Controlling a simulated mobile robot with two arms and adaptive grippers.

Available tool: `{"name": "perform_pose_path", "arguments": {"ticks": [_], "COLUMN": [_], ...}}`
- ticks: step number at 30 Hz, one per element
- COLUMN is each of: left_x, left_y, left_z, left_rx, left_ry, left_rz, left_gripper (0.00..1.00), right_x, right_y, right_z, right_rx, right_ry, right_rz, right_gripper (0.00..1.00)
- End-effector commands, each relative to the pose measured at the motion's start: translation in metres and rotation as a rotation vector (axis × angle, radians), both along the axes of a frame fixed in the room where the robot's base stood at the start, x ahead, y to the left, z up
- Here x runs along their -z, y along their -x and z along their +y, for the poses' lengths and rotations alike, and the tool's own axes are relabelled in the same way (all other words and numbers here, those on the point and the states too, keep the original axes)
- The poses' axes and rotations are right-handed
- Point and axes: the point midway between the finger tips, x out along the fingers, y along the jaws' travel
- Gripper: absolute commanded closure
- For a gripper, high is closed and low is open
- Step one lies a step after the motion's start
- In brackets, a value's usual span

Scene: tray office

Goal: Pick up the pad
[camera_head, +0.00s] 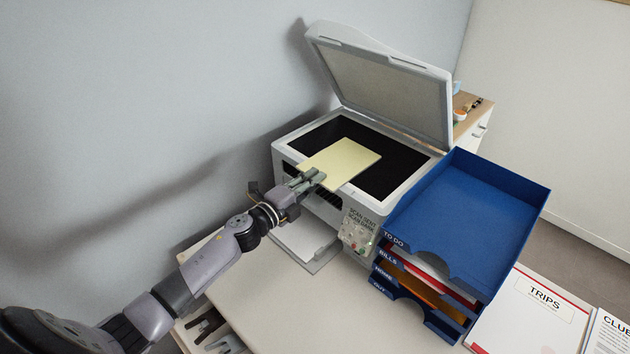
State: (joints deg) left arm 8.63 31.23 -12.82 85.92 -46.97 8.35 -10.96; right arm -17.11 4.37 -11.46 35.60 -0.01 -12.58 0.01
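The pad is a pale yellow rectangle (345,161) lying on the dark glass of an open scanner (403,176). Its near edge reaches over the scanner's front rim. My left gripper (317,177) is at the pad's near left edge, with its fingertips overlapping that edge in the picture. The fingers look close together, but I cannot tell whether they are closed on the pad or only beside it. My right gripper is not in view.
The scanner lid (385,85) stands raised behind the pad. A blue stacked paper tray (480,215) stands right of the scanner, holding papers in its lower levels. A TRIPS folder (520,325) lies at the lower right. The desk front (290,315) is clear.

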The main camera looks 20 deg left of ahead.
Motion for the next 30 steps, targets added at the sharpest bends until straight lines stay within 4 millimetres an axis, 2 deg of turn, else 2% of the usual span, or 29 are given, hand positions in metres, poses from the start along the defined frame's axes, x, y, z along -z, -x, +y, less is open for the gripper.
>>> {"name": "perform_pose_path", "arguments": {"ticks": [3,20,30], "left_x": [0.0,0.0009,0.003], "left_y": [0.0001,0.0005,0.0011], "left_z": [-0.0001,0.0001,-0.0002], "left_rx": [0.0,0.0,0.0], "left_ry": [0.0,0.001,-0.001], "left_rz": [0.0,0.001,0.005], "left_gripper": [0.81,0.99,1.0], "right_x": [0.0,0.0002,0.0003], "right_y": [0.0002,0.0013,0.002], "right_z": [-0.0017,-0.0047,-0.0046], "right_rx": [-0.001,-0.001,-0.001], "right_ry": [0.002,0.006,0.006], "right_rz": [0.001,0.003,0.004], "right_gripper": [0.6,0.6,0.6]}}
